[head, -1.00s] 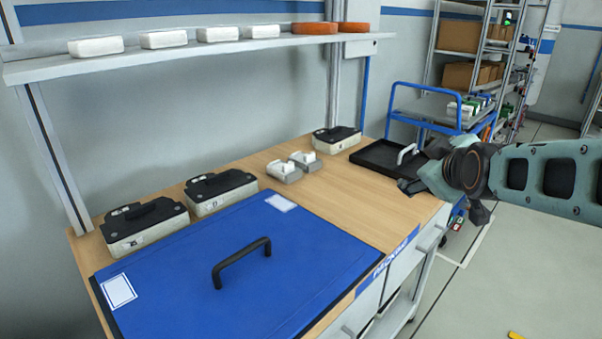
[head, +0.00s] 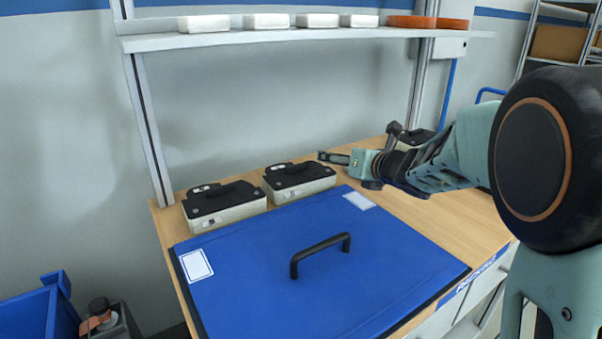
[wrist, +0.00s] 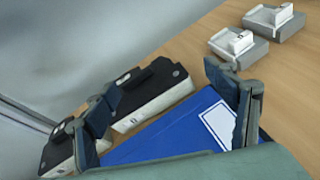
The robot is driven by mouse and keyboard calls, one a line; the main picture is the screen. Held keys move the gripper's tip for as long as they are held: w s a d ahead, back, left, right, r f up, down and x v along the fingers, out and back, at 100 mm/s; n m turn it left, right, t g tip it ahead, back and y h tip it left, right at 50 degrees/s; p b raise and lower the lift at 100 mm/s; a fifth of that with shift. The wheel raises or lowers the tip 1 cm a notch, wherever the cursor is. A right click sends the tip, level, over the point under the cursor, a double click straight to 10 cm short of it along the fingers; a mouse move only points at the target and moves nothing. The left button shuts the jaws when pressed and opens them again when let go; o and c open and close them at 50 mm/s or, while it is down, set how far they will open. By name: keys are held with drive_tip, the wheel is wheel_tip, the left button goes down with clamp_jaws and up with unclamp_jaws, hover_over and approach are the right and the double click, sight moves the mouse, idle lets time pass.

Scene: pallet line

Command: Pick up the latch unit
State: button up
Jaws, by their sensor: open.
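Two small grey units with raised white parts, (wrist: 237,45) and (wrist: 274,19), stand on the wood at the top right of the wrist view. My arm hides them in the head view. Two cream boxes with black tops, (head: 224,205) and (head: 300,181), stand along the back of the bench. No readable label shows which thing is the latch unit. My gripper (head: 343,164) is open and empty above the bench, right of the boxes. In the wrist view its fingers (wrist: 163,88) are spread apart, with the right-hand box between them and the grey units beyond the right finger.
A blue panel (head: 390,260) with a black handle (head: 320,250) covers the bench front. A shelf (head: 300,38) above holds several white boxes and orange pieces. A blue bin (head: 35,315) stands at the lower left. Bare wood (head: 440,210) shows right of the panel.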

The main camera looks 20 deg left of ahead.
sight(296, 165)
drive_tip(key=a+f+n, duration=0.1)
drive_tip(key=a, duration=0.1)
drive_tip(key=a+f+n+g, duration=0.1)
drive_tip(key=a+n, duration=0.1)
drive_tip(key=s+a+f+n+y, duration=0.1)
drive_tip(key=a, duration=0.1)
drive_tip(key=shift+s+a+g, duration=0.1)
drive_tip(key=shift+a+g, duration=0.1)
drive_tip(key=shift+g, duration=0.2)
drive_tip(key=shift+w+a+f+n, duration=0.15)
drive_tip(key=shift+w+a+f, duration=0.2)
drive_tip(key=shift+w+a, duration=0.25)
drive_tip(key=shift+w+a+f+n, duration=0.15)
drive_tip(key=shift+w+a+f, duration=0.2)
drive_tip(key=shift+w+a, duration=0.25)
drive_tip(key=shift+x, duration=3.25)
drive_tip(key=shift+s+a, duration=0.1)
drive_tip(key=c, duration=1.5)
drive_tip(key=shift+r, duration=0.1)
drive_tip(key=shift+r+p, duration=0.1)
drive_tip(key=shift+p, duration=0.2)
